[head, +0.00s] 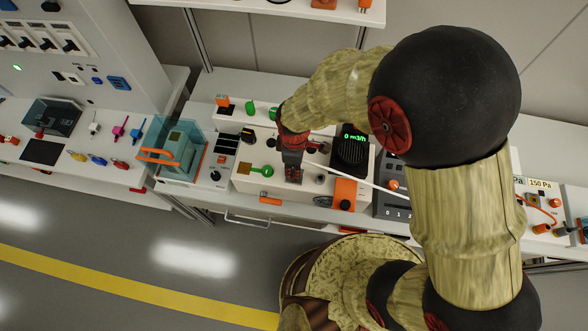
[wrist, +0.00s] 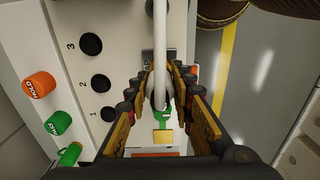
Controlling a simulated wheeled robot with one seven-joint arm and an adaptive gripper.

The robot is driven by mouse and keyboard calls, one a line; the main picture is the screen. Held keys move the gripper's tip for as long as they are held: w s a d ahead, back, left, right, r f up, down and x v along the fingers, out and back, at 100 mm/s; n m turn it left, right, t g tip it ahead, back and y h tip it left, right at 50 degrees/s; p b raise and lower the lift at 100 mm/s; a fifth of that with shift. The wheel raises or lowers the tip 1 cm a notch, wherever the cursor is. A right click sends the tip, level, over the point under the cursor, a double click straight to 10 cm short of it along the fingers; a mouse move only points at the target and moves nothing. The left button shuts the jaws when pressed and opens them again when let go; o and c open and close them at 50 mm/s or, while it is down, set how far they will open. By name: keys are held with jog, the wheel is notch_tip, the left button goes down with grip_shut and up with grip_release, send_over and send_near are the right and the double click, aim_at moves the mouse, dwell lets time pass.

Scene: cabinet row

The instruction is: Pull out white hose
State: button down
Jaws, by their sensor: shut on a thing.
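The white hose (wrist: 160,40) runs from the top of the wrist view down between the fingers of my gripper (wrist: 161,78). My gripper is shut on the hose close to its end. In the head view the hose (head: 362,181) trails to the right from my gripper (head: 293,174) and passes behind my arm. My gripper is over the white bench unit (head: 249,186).
Black ports labelled 1, 2 and 3 (wrist: 91,43) lie left of my gripper in the wrist view, beside an orange knob (wrist: 38,84). A black round device reading 0 m3/h (head: 350,150) and an orange block (head: 344,192) stand to the right. A clear blue box (head: 185,150) is left.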

jog(key=shift+r+p, duration=0.85)
jog(key=shift+r, duration=0.5)
